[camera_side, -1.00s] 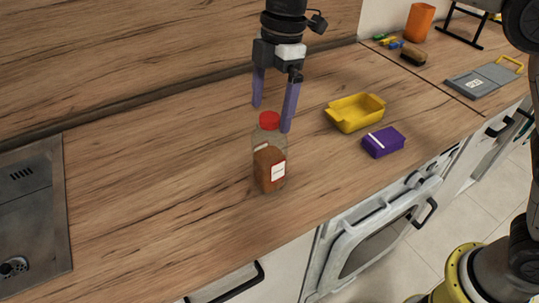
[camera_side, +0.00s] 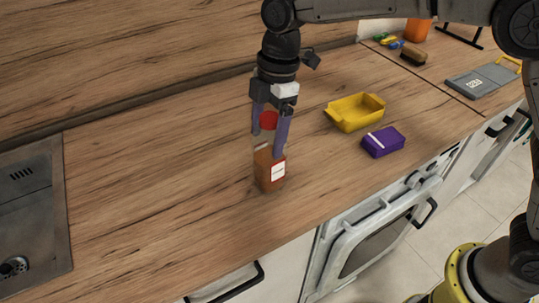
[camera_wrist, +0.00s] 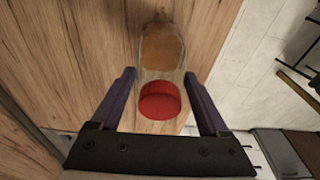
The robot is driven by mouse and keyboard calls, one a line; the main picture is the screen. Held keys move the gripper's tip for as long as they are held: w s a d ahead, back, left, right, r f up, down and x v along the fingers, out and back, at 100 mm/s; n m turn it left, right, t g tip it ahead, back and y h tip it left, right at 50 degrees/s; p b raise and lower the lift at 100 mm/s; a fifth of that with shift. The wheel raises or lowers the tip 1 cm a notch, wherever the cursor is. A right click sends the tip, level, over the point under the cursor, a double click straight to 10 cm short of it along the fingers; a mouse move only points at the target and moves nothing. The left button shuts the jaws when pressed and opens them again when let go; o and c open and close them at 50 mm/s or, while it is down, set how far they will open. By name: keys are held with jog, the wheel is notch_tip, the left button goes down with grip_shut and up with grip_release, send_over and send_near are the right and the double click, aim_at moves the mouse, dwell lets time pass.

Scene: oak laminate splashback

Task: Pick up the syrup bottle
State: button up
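The syrup bottle (camera_side: 269,172) stands upright on the wooden counter, clear with brown contents, a white label and a red cap. In the wrist view the bottle (camera_wrist: 161,48) runs away from the camera, with its red cap (camera_wrist: 160,101) between the fingers. My gripper (camera_side: 267,145) is open, its two purple fingers pointing down on either side of the bottle's upper part. In the wrist view, gaps show between the cap and both fingers of the gripper (camera_wrist: 161,76). The bottle's neck is partly hidden by a finger in the side view.
A yellow dish (camera_side: 355,113) and a purple box (camera_side: 383,142) lie to the right of the bottle. A metal sink unit (camera_side: 32,215) is at the far left. The counter (camera_side: 160,180) between sink and bottle is clear. The counter's front edge is close to the bottle.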

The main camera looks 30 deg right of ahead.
grip_shut()
jog(key=shift+r, duration=0.1)
jog(key=shift+r, duration=0.1)
